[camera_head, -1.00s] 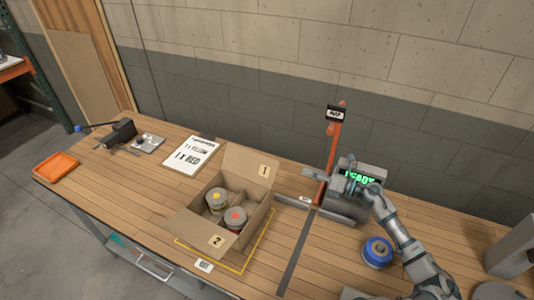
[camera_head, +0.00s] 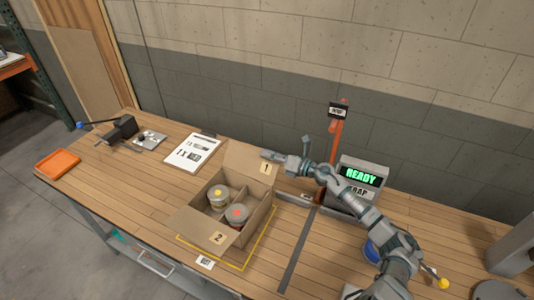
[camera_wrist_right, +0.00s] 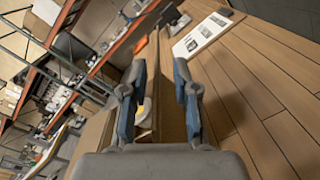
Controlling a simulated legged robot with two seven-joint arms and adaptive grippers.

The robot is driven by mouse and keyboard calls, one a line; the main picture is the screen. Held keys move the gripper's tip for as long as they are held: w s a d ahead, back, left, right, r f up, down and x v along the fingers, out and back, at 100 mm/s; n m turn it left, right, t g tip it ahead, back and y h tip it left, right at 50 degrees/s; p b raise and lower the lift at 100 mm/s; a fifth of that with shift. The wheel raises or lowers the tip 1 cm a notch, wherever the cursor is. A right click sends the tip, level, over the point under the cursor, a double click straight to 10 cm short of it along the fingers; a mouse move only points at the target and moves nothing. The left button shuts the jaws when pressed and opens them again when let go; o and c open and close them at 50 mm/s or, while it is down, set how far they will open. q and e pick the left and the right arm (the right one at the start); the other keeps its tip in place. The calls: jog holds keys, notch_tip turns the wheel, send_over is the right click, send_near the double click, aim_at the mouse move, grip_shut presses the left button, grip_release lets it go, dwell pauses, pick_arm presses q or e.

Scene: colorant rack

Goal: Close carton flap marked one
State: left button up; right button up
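The open cardboard carton (camera_head: 262,212) stands on the bench. Its far flap marked 1 (camera_head: 245,163) stands up and leans back, and its near flap marked 2 (camera_head: 200,229) is folded outward. Two cans sit inside, one with a yellow dot (camera_head: 219,195) and one with a red dot (camera_head: 237,214). My right gripper (camera_head: 287,150) is open at the right end of flap 1. In the right wrist view, its fingers (camera_wrist_right: 160,68) are apart, with brown cardboard (camera_wrist_right: 172,112) showing between them; contact cannot be told. My left gripper is not in view.
A red upright post (camera_head: 334,138) and a box with a READY display (camera_head: 361,177) stand right of the carton. A printed sheet (camera_head: 191,152) lies to its left. An orange tray (camera_head: 57,162) is at the far left. A blue-rimmed can (camera_head: 372,250) is partly behind my right arm.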

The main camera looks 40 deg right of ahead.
jog(key=shift+w+a+r, duration=0.1)
jog(key=shift+w+a, duration=0.3)
jog(key=shift+w, duration=0.15)
jog(key=shift+d, duration=0.1)
grip_shut()
jog(key=shift+s+a+r+n, duration=0.1)
jog(key=shift+a+n, duration=0.15)
jog(key=shift+n, duration=0.05)
jog(key=a+n, duration=0.1)
jog(key=r+n, duration=0.1)
jog(key=s+a+n, duration=0.1)
jog(key=shift+s+a+r+n, duration=0.1)
jog(key=shift+a+r+n, duration=0.2)
jog(key=shift+a+n, duration=0.1)
jog(key=shift+s+a+r+n, duration=0.1)
jog(key=shift+s+a+n, duration=0.15)
jog(key=shift+a+n, duration=0.4)
jog(key=shift+s+a+r+n, duration=0.1)
jog(key=shift+s+a+n, duration=0.15)
jog(key=shift+a+n, duration=0.35)
jog(key=shift+d, duration=0.15)
